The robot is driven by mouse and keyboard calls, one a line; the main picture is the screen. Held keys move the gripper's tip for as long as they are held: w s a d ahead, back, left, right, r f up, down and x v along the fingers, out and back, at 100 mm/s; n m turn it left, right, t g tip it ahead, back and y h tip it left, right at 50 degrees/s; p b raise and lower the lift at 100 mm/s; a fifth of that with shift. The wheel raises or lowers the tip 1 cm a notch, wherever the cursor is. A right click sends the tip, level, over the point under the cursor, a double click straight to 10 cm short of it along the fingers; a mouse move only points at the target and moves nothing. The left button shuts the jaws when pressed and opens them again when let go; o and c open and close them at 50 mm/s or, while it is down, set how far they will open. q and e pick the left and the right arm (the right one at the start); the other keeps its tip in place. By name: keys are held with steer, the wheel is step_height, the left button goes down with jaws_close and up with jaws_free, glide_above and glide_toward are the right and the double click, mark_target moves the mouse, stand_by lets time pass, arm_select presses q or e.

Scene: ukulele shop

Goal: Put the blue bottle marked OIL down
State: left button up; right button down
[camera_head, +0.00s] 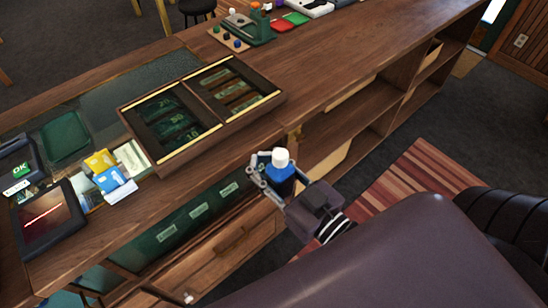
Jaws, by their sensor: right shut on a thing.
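The blue bottle (281,174) with a white cap shows near the middle of the head view. My right gripper (268,174) is shut around it and holds it upright, by the near edge of the wooden counter (330,83). The marking on the bottle is too small to read, and its lower part is hidden by the gripper. I cannot tell how high its base is relative to the counter top. My left gripper is not in view.
An open cash tray (208,68) with notes lies on the counter. Bare counter lies right of the tray. Open shelves (345,128) sit below.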

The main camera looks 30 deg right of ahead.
steer(key=w+a+r+n+g+y, duration=0.2)
steer(key=w+a+n+g+y, duration=0.1)
steer(key=a+n+g+y, duration=0.1)
steer(key=w+a+r+n+g+y, duration=0.2)
steer(key=w+a+n+g+y, duration=0.1)
steer(key=a+n+g+y, duration=0.2)
steer(key=shift+a+n+y, duration=0.4)
steer(key=shift+a+y, duration=0.9)
steer(key=shift+a, duration=0.75)
